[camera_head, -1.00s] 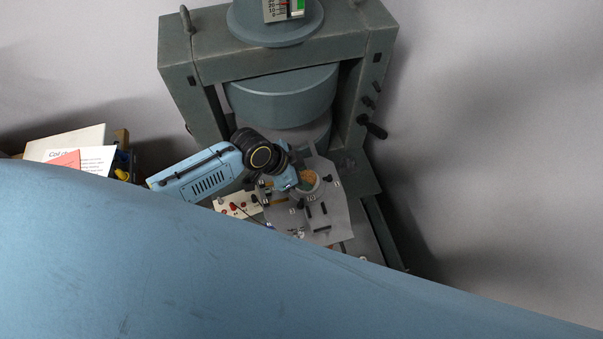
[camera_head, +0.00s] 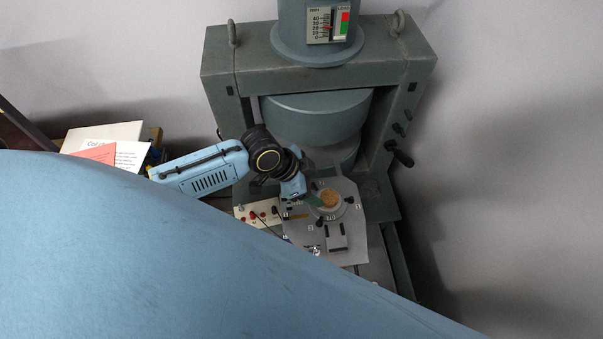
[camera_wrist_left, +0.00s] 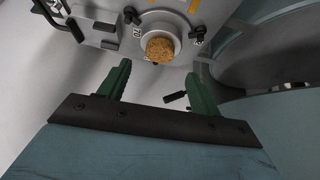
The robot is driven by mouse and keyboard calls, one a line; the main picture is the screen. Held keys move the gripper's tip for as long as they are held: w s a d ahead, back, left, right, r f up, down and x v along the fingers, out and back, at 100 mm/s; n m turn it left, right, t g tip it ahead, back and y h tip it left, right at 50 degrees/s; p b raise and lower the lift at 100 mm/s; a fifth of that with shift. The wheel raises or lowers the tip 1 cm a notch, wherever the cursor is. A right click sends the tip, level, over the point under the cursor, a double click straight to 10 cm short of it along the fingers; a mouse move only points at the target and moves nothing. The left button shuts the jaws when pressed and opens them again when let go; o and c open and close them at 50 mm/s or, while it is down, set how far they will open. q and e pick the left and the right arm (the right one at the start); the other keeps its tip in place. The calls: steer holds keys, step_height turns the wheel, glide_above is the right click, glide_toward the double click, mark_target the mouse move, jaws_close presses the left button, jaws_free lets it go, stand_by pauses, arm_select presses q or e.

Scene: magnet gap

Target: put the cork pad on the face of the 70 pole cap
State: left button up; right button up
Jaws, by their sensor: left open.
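The cork pad (camera_head: 329,197), a small round brown disc, lies on top of a round grey pole cap (camera_head: 344,210) on the grey plate. In the left wrist view the cork pad (camera_wrist_left: 160,47) sits on the face of the pole cap (camera_wrist_left: 147,30); a label reading 70 is beside it. My left gripper (camera_wrist_left: 158,82) is open and empty, its green fingers apart, with the cork pad beyond the tips. In the head view the left gripper (camera_head: 312,199) is just left of the cap. My right gripper is not in view.
The large grey magnet frame (camera_head: 221,83) with its round blue-grey poles stands behind the plate (camera_head: 354,256). A panel with red knobs (camera_head: 262,213) is left of the plate. Papers (camera_head: 128,153) lie farther left. My blue body hides the front.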

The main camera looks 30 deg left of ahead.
arm_select(q)
steer(key=v, duration=0.6)
steer(key=shift+p, duration=0.3)
steer(key=shift+s, duration=0.1)
